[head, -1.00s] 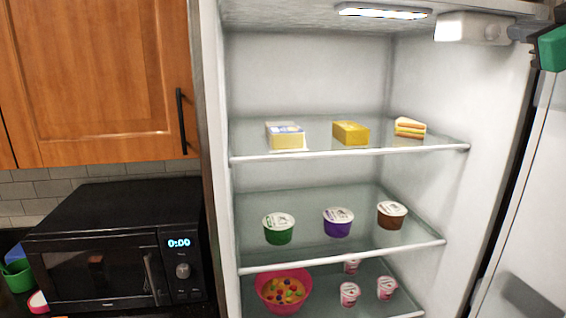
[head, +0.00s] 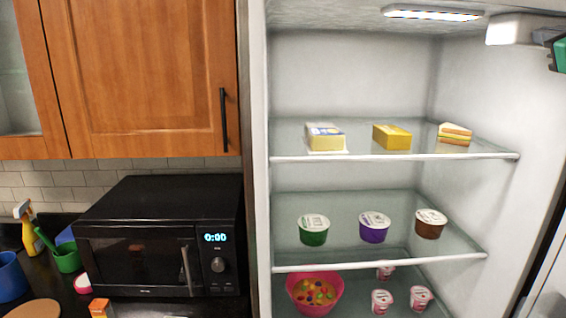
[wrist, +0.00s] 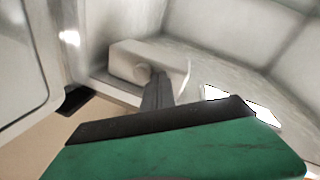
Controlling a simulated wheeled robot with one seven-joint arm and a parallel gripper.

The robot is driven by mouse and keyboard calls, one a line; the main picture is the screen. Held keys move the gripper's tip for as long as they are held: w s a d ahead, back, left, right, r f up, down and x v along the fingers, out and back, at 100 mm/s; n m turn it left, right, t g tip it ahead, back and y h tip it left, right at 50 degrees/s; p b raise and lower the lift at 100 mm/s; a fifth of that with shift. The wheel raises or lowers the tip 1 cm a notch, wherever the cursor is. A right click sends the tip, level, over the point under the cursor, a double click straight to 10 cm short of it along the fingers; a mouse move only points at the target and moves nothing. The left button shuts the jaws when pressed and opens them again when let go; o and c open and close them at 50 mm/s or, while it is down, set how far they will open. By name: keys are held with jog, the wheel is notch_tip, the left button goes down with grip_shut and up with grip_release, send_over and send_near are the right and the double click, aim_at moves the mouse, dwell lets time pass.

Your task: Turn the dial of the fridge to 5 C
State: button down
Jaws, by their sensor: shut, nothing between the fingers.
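The fridge's white control box (head: 508,30) hangs under the ceiling at the top right in the head view. In the wrist view the box (wrist: 122,58) carries a small round dial (wrist: 143,71). Its marks are too small to read. My gripper (wrist: 156,78) is shut and empty, its dark fingers pointing at the dial and partly covering it. I cannot tell whether the tips touch it. In the head view my gripper (head: 542,38) is at the right edge, beside the box, mostly cut off by the frame.
The fridge stands open, with food on its shelves (head: 395,157). A lit lamp (head: 433,15) is on its ceiling beside the box. The open door (head: 545,275) is at the lower right. A black microwave (head: 160,235) and a wooden cabinet (head: 150,75) are at the left.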

jog(key=shift+d, duration=0.15)
jog(key=shift+f, duration=0.25)
jog(key=shift+d+f, duration=0.25)
jog(key=shift+f, duration=0.1)
jog(key=shift+f+b, duration=0.1)
jog(key=shift+b, duration=0.2)
jog(key=shift+a+f+b, duration=0.2)
jog(key=shift+a+b, duration=0.05)
jog(key=shift+b, duration=0.1)
jog(key=d+v, duration=0.1)
jog(key=v, duration=0.4)
jog(key=shift+s+r, duration=0.35)
jog(key=shift+s, duration=0.2)
jog(key=shift+a, duration=0.1)
